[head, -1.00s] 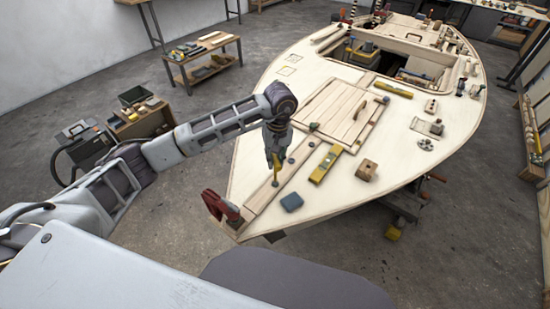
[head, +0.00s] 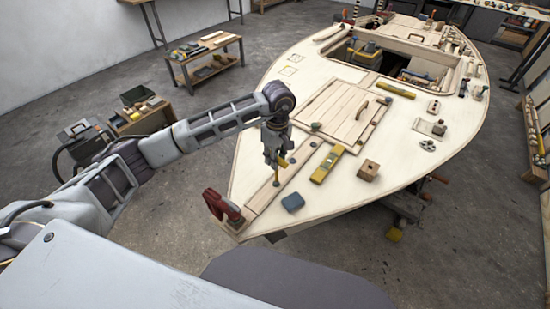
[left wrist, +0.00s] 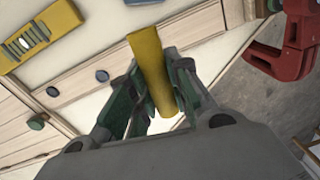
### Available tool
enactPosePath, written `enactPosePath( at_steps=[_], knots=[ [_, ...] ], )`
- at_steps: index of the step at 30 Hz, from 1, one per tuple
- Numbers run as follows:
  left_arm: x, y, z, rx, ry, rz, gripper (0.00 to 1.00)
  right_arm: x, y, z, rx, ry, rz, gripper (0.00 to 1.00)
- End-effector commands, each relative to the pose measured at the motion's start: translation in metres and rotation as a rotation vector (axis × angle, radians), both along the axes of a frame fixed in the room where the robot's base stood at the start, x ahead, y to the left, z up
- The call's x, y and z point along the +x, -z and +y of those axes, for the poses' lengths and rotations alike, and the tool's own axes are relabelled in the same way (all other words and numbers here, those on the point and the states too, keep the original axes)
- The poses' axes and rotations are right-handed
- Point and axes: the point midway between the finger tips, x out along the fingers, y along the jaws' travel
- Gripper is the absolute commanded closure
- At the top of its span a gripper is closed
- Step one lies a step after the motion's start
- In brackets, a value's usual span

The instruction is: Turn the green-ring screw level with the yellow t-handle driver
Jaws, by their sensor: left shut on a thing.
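My left gripper (head: 277,158) is shut on the yellow t-handle driver (head: 283,162) above the front of the deck. In the left wrist view, the driver's yellow bar (left wrist: 148,62) lies between the green-padded fingers (left wrist: 157,88). The driver's shaft points down to the long plank at the bow. Its tip meets the plank near a small dark spot, too small to read. I cannot make out a green-ring screw there; the gripper and driver cover part of that spot. My right gripper is not in view.
A red clamp (head: 222,206) grips the bow edge. A blue block (head: 292,203), a yellow level (head: 327,164) and a wooden block (head: 368,170) lie right of the plank. A hatch with a handle (head: 345,108) is behind.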

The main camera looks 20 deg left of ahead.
Motion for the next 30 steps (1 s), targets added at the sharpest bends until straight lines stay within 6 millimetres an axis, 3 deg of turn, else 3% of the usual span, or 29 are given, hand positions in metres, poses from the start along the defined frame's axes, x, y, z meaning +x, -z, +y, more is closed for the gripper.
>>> enactPosePath(
  at_steps=[6,30],
  knots=[
    [0.0,0.0,0.001,0.0,-0.075,-0.001,1.0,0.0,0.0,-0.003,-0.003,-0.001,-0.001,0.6],
    [0.0,0.0,0.001,0.0,-0.077,0.0,1.0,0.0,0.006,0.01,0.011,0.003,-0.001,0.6]
  ],
)
